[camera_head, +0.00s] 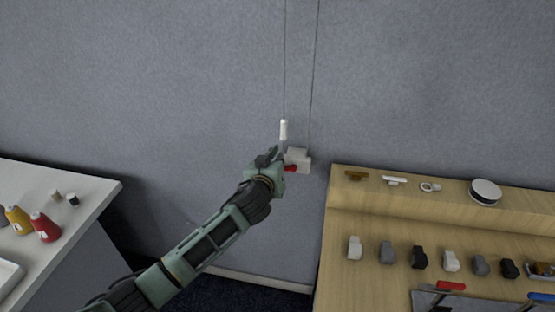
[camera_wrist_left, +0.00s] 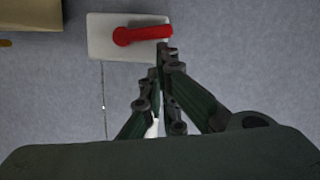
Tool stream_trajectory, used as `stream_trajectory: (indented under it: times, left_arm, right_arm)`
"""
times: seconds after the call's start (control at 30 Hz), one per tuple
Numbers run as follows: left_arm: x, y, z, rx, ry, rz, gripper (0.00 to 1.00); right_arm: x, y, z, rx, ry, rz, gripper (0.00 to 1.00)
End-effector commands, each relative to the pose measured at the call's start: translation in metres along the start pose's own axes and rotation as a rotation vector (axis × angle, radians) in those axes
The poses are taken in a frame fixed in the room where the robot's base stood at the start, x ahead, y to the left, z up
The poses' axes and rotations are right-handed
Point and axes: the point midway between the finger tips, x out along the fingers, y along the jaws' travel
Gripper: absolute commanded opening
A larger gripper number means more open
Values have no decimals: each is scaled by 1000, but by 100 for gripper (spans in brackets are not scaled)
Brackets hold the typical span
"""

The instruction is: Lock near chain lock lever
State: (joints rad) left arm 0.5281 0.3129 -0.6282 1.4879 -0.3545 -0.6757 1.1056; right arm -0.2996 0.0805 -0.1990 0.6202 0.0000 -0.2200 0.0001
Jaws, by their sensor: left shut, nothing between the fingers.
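The chain lock is a small white box (camera_head: 299,157) on the grey wall, with a red lever (camera_head: 290,168) on it. In the left wrist view the white box (camera_wrist_left: 100,38) shows near the top, and the red lever (camera_wrist_left: 142,35) lies across its face, its free end at the right. My left gripper (camera_head: 276,158) is shut and empty, its fingertips (camera_wrist_left: 168,58) close to the lever's free end. I cannot tell whether they touch. A white chain pull (camera_head: 283,130) hangs just above the gripper. My right gripper is not in view.
Two thin chains (camera_head: 314,70) run up the wall from the lock area. A wooden bench (camera_head: 345,215) with several small items stands at right. A white table (camera_head: 75,190) with coloured bottles stands at left. The wall around the lock is clear.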

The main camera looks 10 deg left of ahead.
Motion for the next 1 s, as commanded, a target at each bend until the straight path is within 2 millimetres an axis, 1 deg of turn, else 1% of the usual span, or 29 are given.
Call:
stream_trajectory:
  times: [0.77,1.0]
  left_arm:
    - [1,-7,6,-133,1,33,0]
    - [2,-11,10,-203,-1,50,0]
  right_arm:
    - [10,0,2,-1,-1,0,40]
    - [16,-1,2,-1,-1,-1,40]
